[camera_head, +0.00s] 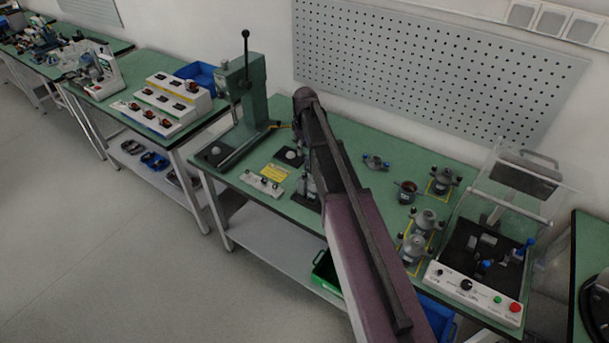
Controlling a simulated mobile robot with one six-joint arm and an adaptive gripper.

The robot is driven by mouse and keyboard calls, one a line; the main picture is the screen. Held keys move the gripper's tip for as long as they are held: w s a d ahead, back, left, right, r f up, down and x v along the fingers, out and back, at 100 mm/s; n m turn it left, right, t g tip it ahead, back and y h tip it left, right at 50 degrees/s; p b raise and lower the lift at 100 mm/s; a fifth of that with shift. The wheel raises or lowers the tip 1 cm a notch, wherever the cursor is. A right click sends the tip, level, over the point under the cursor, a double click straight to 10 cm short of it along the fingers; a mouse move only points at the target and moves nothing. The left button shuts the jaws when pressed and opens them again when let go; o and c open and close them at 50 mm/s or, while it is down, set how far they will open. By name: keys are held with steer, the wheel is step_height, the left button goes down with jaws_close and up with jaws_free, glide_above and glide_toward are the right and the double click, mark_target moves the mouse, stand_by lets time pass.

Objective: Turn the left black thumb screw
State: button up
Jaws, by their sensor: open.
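A white control box (474,293) with a black bed (466,245) stands at the right end of the green bench. Its front panel has two black knobs, a small left one (440,272) and a larger one (467,285). Small dark parts and blue-handled parts (487,264) sit on the bed. I cannot tell which part is the left black thumb screw at this size. My dark purple arm reaches up from the bottom across the middle of the bench, left of the box. I cannot make out my gripper; the arm seems to hide it.
A raised clear cover (570,195) stands over the box. Grey motor-like parts (427,222) stand left of it. A green lever press (245,90) stands at the bench's left. A perforated board (430,70) hangs behind. Blue (438,316) and green (326,271) bins are below.

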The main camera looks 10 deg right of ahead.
mark_target(305, 173)
steer(key=shift+f+b, duration=6.2)
steer(key=shift+f, duration=0.25)
jaws_close()
